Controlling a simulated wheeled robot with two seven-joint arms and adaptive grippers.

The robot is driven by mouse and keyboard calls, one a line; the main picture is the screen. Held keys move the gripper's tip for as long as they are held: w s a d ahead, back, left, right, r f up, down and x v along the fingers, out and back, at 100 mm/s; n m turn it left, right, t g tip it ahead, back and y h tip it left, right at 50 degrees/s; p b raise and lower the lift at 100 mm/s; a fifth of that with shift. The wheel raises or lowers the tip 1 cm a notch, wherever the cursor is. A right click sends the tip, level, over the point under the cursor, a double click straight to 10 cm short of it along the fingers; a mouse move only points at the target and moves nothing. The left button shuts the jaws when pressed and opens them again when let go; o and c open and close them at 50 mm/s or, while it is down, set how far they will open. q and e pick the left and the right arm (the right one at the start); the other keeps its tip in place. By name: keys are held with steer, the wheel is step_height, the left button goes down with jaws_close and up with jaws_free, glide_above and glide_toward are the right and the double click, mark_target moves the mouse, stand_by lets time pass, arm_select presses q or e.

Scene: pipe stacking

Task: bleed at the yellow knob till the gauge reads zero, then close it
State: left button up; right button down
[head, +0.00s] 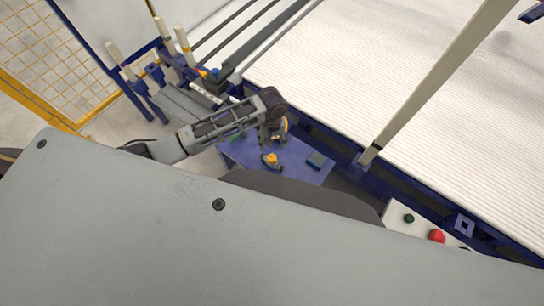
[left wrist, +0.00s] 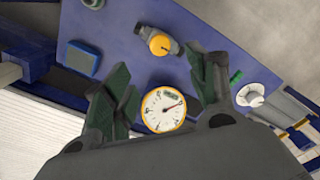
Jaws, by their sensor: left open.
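The yellow knob (head: 271,159) sits on a grey fitting on the blue panel (head: 300,168), just below my left gripper in the head view. In the left wrist view the yellow knob (left wrist: 159,45) is beyond the fingertips, apart from them. The gauge (left wrist: 164,110) has a white dial and yellow rim and shows between the fingers in that view. My left gripper (left wrist: 162,76) is open and empty, over the panel. My right gripper is not in view.
A dark square block (left wrist: 82,58) and a white round part (left wrist: 250,95) are also on the panel. A white ribbed conveyor bed (head: 400,80) lies beyond, with a pale post. A red button (head: 437,236) is at lower right. A yellow fence (head: 50,60) stands left.

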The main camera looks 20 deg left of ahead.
mark_target(272, 157)
arm_select(q)
steer(key=shift+f, duration=0.1)
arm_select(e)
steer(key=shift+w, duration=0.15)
arm_select(q)
step_height(272, 157, down, 12)
steer(key=shift+b, duration=0.95)
steer(key=shift+f, duration=0.8)
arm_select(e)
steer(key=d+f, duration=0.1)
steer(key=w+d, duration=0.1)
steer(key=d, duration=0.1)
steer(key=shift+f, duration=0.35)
